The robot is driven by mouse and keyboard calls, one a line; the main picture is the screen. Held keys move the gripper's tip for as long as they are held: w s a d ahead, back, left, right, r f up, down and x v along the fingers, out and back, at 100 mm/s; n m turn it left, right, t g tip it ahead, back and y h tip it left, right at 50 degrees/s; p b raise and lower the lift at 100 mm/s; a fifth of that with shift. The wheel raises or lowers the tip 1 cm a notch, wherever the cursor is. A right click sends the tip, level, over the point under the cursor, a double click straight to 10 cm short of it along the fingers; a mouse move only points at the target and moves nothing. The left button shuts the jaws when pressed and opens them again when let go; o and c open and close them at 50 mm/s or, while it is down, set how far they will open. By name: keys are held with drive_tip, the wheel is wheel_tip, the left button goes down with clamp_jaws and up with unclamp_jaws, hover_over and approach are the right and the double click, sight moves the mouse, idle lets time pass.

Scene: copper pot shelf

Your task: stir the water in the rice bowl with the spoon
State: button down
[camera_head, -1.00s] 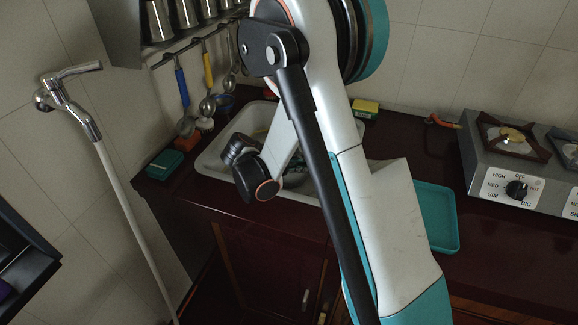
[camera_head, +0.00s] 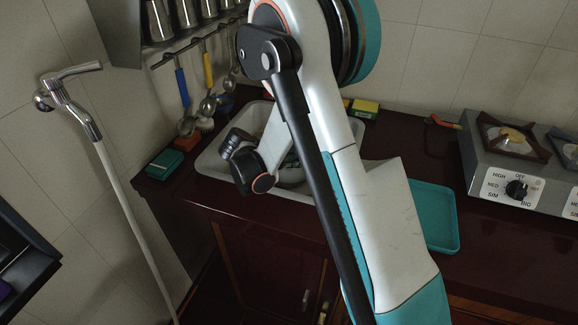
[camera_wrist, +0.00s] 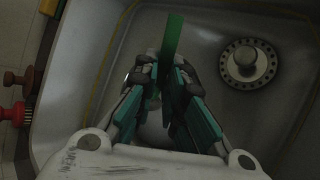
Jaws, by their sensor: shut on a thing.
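My gripper (camera_wrist: 160,72) is low over the sink in the wrist view. Its teal-lined fingers are shut on a flat green handle (camera_wrist: 173,36), which looks like the spoon's. The handle sticks up past the fingertips; the spoon's lower end is hidden. A pale rounded shape (camera_wrist: 152,128) shows dimly between the fingers and may be the rice bowl, but its rim and any water cannot be made out.
The white sink (camera_head: 208,166) has a metal drain (camera_wrist: 244,62) right of my gripper. A teal box (camera_head: 164,163) stands left of the sink, and utensils hang behind it. A teal tray (camera_head: 436,215) and a gas stove (camera_head: 515,170) are to the right.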

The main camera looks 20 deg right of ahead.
wheel_tip(320, 180, up, 6)
drive_tip(key=p, duration=0.3)
idle(0.6)
idle(0.5)
drive_tip(key=shift+r+p, duration=1.4)
drive_tip(key=shift+r, duration=0.6)
